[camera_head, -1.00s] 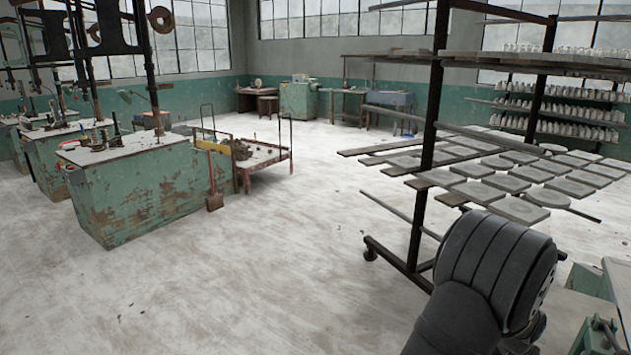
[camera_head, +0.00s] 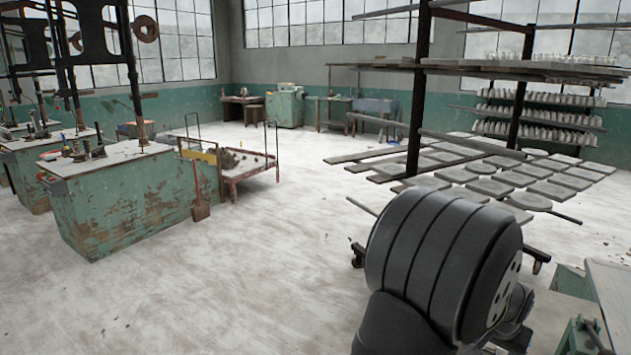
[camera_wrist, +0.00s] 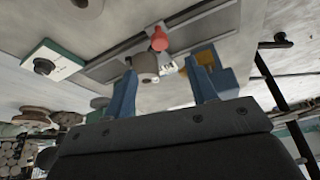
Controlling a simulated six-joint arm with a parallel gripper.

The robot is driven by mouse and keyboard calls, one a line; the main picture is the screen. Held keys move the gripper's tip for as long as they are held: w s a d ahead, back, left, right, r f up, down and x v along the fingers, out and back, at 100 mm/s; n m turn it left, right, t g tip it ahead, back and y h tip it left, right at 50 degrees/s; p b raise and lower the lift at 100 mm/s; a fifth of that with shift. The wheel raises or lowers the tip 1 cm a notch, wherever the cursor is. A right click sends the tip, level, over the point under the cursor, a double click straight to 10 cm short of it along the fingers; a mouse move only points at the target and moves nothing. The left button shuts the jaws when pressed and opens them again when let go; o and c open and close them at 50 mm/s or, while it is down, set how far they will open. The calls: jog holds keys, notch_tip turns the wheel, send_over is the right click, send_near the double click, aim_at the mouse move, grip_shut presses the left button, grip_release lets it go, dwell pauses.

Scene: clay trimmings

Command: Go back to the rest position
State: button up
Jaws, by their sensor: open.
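My gripper (camera_wrist: 161,66) shows in the wrist view with its two blue fingers spread apart. It is open, and nothing appears held between the fingers. A grey cylinder (camera_wrist: 146,67) and a red rounded object (camera_wrist: 159,39) show beyond the fingertips on a grey surface; their distance is hard to tell. In the head view my dark ribbed arm fills the lower right, and the gripper itself is out of sight there.
A rack (camera_head: 416,110) with grey slabs (camera_head: 490,187) stands just behind my arm. A bench corner (camera_head: 610,290) is at the right edge. Green cabinets (camera_head: 130,205) and a low cart (camera_head: 247,170) stand left. The pale floor (camera_head: 240,290) between is open.

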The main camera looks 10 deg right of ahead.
jog(key=x, duration=1.1)
jog(key=shift+a+f, duration=0.1)
jog(key=shift+s+a+f+n+y, duration=0.1)
jog(key=shift+s+f+n+y, duration=0.15)
jog(key=shift+n+y, duration=0.2)
jog(key=s+n, duration=0.1)
jog(key=s+a+n+g+y, duration=0.1)
jog(key=n, duration=0.1)
jog(key=shift+a+r, duration=0.15)
jog(key=shift+a, duration=0.05)
jog(key=n, duration=0.1)
jog(key=s+r+n+g+y, duration=0.1)
jog(key=shift+s+a+n, duration=0.1)
jog(key=shift+s+n, duration=0.15)
jog(key=shift+n, duration=0.1)
jog(key=s+d+r+n+h, duration=0.1)
jog(key=d+r+n+h, duration=0.1)
jog(key=d+r, duration=0.4)
jog(key=s+d+r+n+t+h, duration=0.1)
jog(key=s+d+r+n+h, duration=0.1)
jog(key=d+r, duration=0.5)
jog(key=s+d+r+n+t+h, duration=0.1)
jog(key=s+d+r+n+h, duration=0.1)
jog(key=d+r, duration=0.5)
jog(key=shift+d+r+n, duration=0.1)
jog(key=shift+r+n, duration=0.2)
jog(key=shift+r, duration=0.15)
jog(key=shift+s+d+r, duration=0.1)
jog(key=shift+s+d, duration=0.1)
jog(key=shift+s, duration=0.45)
